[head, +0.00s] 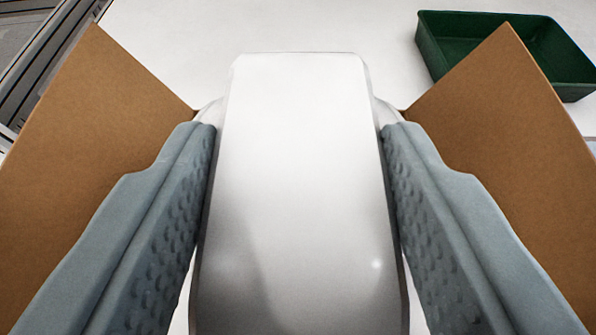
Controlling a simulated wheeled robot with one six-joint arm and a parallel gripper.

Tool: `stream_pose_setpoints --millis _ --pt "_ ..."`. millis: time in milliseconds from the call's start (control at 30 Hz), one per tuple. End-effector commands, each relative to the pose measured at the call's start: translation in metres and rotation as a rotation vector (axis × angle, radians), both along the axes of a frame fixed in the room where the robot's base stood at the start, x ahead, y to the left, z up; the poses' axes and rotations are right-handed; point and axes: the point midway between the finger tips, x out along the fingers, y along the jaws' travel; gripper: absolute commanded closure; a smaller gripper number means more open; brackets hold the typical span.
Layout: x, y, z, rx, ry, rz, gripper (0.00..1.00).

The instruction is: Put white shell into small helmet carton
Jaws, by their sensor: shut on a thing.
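The white shell (300,180) fills the middle of the head view, smooth and glossy. My gripper (298,135) is shut on it, with one grey-blue dimpled finger against each side. Brown cardboard panels, which look like carton flaps, show on the left (85,150) and on the right (510,150), outside my fingers. The shell is between these panels in the picture. The inside of the carton and the shell's lower side are hidden, so I cannot tell how deep the shell sits or whether it touches the carton.
A dark green open bin (440,58) stands at the upper right on a white surface (180,40), and looks empty where it shows. A grey and black slatted structure (40,50) is at the upper left. The white surface beyond the shell is clear.

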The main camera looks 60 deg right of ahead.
Motion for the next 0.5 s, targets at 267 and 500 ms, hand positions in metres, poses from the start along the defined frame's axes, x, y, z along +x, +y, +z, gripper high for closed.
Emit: stream_pose_setpoints --millis 267,500 --pt "0.0 0.0 -0.009 0.0 0.0 0.0 1.0" --pt "0.0 0.0 -0.016 -0.001 -0.001 0.001 1.0"
